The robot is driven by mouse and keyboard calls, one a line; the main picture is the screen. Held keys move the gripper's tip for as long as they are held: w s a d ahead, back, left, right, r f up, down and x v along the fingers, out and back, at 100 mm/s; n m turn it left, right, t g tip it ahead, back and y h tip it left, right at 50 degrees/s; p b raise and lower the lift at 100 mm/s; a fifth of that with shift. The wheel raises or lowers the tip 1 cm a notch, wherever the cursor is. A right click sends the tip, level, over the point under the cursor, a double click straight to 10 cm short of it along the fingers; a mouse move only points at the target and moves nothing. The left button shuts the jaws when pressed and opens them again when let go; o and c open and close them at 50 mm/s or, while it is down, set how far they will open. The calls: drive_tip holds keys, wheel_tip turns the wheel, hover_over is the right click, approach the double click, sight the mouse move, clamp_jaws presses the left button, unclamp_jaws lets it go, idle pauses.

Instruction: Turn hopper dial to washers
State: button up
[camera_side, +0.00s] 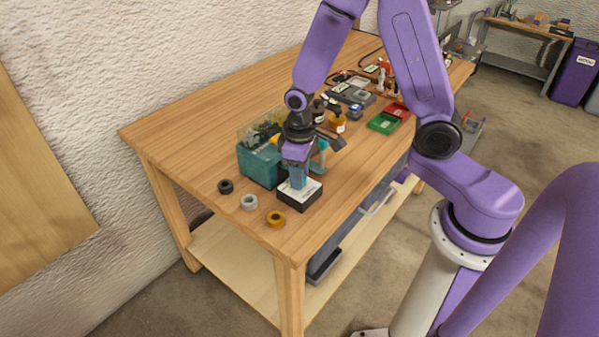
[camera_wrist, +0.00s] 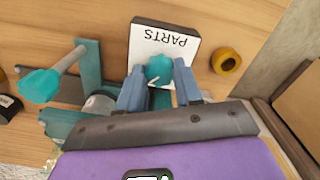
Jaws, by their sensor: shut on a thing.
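A black box with a white top plate marked PARTS (camera_wrist: 180,38) stands on the bench; the word reads upside down in the wrist view. A teal dial knob (camera_wrist: 160,68) sits on this plate, with a small pale mark near its lower edge. My gripper (camera_wrist: 161,84) has its two blue-grey fingers shut on the knob, one on each side. In the side view my gripper (camera_side: 297,182) points down onto the white-topped box (camera_side: 312,190) and hides the knob. No washers setting can be read. The teal hopper bin (camera_side: 255,166) stands just left of the box.
A black ring (camera_side: 225,186), a grey ring (camera_side: 249,202) and a yellow ring (camera_side: 276,219) lie near the front of the bench (camera_side: 185,120). A green tray (camera_side: 382,124) and a red tray (camera_side: 398,110) lie further back. A teal-knobbed lever (camera_wrist: 42,85) is beside my gripper.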

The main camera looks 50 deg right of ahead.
drive_tip(key=shift+m, duration=0.9)
drive_tip(key=o, duration=1)
drive_tip(key=shift+o, duration=0.2)
drive_tip(key=shift+r, duration=0.1)
wheel_tip(320, 180, up, 17)
drive_tip(key=shift+r, duration=0.15)
